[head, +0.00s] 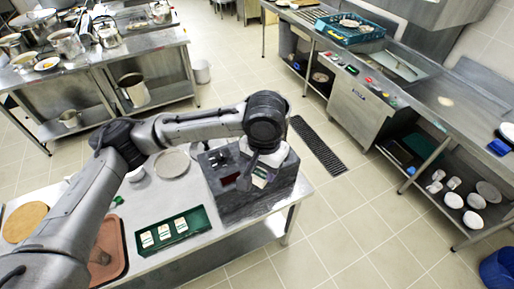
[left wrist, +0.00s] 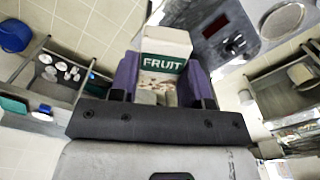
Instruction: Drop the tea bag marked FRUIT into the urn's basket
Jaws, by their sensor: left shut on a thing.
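The tea bag marked FRUIT (left wrist: 164,62) is white with a green label, held upright between the purple-sided fingers of my left gripper (left wrist: 163,88). In the head view my left gripper (head: 258,172) is over the dark grey, box-shaped unit that looks like the urn (head: 238,204). A bit of the green and white bag (head: 261,177) shows there. The wrist view shows a grey panel (left wrist: 226,34) with a red display and knobs, behind and right of the bag. I cannot make out the basket; the arm and gripper cover part of the unit's top. My right gripper is not in view.
A green tray (head: 174,232) with 3 tea bags lies on the near counter. A round grey disc (head: 172,163) lies left of the urn. A brown tray (head: 107,250) and a round wooden board (head: 25,222) are at the left. Open floor lies right of the counter.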

